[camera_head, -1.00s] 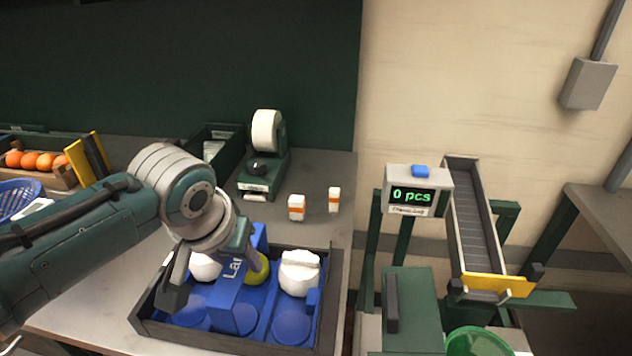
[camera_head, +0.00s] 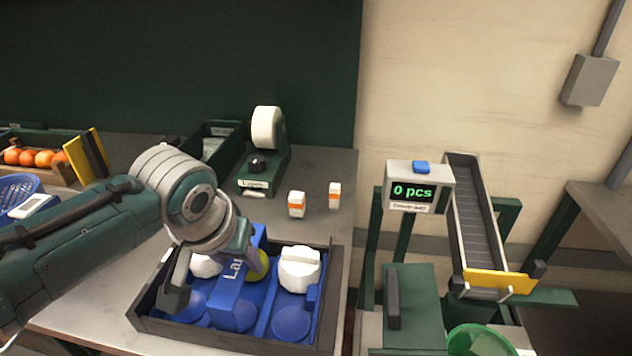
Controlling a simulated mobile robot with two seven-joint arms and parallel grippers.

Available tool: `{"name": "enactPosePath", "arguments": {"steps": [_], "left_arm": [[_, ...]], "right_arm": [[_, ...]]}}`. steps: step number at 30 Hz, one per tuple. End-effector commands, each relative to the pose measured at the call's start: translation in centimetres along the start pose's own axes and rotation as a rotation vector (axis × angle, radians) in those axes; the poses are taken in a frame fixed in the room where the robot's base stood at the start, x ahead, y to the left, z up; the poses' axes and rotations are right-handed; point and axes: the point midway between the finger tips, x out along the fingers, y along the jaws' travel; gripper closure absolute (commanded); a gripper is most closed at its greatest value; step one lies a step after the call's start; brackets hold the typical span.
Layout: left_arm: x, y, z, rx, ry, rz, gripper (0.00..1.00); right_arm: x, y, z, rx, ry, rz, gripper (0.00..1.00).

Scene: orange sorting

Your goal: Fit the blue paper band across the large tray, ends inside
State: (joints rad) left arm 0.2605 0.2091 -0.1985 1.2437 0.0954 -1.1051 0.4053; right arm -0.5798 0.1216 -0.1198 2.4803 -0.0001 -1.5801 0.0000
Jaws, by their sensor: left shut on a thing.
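The large tray (camera_head: 330,283) is a dark-framed box with a blue insert of round hollows. It stands at the front of the table. The blue paper band (camera_head: 233,297), with pale lettering, lies across the tray's middle, over the insert. My left gripper (camera_head: 206,290) is over the tray's left half, shut on the band. White-wrapped round fruits (camera_head: 299,268) sit in the back hollows, and a yellow-green fruit (camera_head: 258,264) shows beside the band. The front hollows look empty. Whether the band's ends sit inside the tray is hidden. My right gripper is not in view.
A label dispenser (camera_head: 265,160) and two small white-orange boxes (camera_head: 296,204) stand behind the tray. A crate of oranges (camera_head: 42,159) and a blue basket (camera_head: 17,190) are at left. A counter reading 0 pcs (camera_head: 414,191) and a chute (camera_head: 470,210) stand at right.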

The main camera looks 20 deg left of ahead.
Motion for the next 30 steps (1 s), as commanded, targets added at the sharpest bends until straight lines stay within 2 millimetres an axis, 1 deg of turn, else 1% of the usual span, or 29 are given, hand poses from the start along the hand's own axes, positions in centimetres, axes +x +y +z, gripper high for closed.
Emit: {"name": "enactPosePath", "arguments": {"steps": [23, 27, 28, 30], "left_arm": [[1.1, 0.0, 0.5, 0.000, 0.000, 0.000, 1.00], [1.0, 0.0, 0.4, 0.000, 0.000, 0.000, 1.00], [1.0, 0.0, 0.4, 0.000, 0.000, 0.000, 0.54], [1.0, 0.0, 0.4, 0.000, 0.000, 0.000, 0.46]], "right_arm": [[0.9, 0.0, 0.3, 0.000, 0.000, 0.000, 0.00], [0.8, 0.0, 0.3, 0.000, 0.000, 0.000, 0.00], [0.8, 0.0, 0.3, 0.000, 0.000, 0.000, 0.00], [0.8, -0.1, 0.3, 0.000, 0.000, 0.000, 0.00]]}}
